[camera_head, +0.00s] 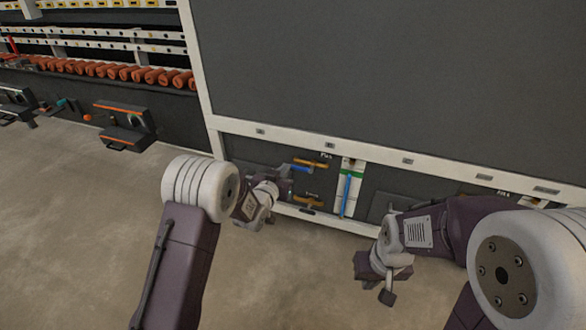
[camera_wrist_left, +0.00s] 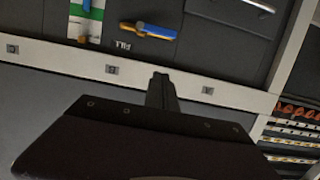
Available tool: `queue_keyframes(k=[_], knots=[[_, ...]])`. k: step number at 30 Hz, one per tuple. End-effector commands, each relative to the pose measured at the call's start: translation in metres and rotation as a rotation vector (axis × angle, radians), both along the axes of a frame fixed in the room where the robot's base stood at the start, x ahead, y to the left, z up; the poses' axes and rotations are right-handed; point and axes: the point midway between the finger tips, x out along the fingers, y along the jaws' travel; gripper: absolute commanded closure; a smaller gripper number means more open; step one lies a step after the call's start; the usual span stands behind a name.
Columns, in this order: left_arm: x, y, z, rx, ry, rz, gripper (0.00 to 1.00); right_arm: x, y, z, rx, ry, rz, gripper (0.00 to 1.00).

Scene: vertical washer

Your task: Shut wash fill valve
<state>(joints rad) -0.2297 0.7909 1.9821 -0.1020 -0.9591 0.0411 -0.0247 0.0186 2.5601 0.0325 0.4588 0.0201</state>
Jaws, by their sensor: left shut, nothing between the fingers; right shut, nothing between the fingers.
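The wash fill valve, an orange and blue handle (camera_head: 315,162) under a small label, is on the dark lower panel of the washer. It also shows in the left wrist view (camera_wrist_left: 150,31), beside the word FILL, with its blue and orange parts nearly in line. My left gripper (camera_head: 286,188) is shut and empty, just below and left of this valve in the head view. In the left wrist view its closed fingers (camera_wrist_left: 161,82) appear apart from the handle. My right gripper (camera_head: 378,282) is shut and empty, low in front of the panel at right.
A second orange handle (camera_head: 308,203) sits below the fill valve. A white strip with a green band (camera_head: 352,172) and a blue tube (camera_head: 347,195) stand to the right. A pale frame beam (camera_head: 380,157) runs above. Open floor (camera_head: 80,220) lies at left.

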Motion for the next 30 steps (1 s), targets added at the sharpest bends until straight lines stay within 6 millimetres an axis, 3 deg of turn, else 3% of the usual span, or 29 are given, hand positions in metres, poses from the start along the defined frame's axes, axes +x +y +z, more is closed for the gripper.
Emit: queue_keyframes(k=[5,9,11,20,24,30], knots=[[0.007,-0.002,0.003,0.001,0.002,0.000,1.00,0.000,0.000,0.014,0.000,0.000,0.000,1.00],[0.024,-0.008,0.004,0.001,0.004,0.000,1.00,0.000,0.000,0.045,0.000,0.000,0.000,1.00],[0.037,-0.012,-0.012,-0.001,-0.002,0.000,1.00,0.000,0.000,0.027,0.000,-0.001,0.000,1.00],[0.095,-0.031,-0.032,0.000,-0.002,0.001,1.00,0.000,0.000,-0.007,0.000,0.001,0.000,1.00],[0.093,-0.030,-0.055,0.001,0.001,0.001,1.00,0.000,0.000,-0.021,0.000,0.001,0.000,1.00],[0.092,-0.030,-0.065,0.001,0.001,0.001,1.00,0.000,0.000,-0.026,0.000,0.000,0.000,1.00]])
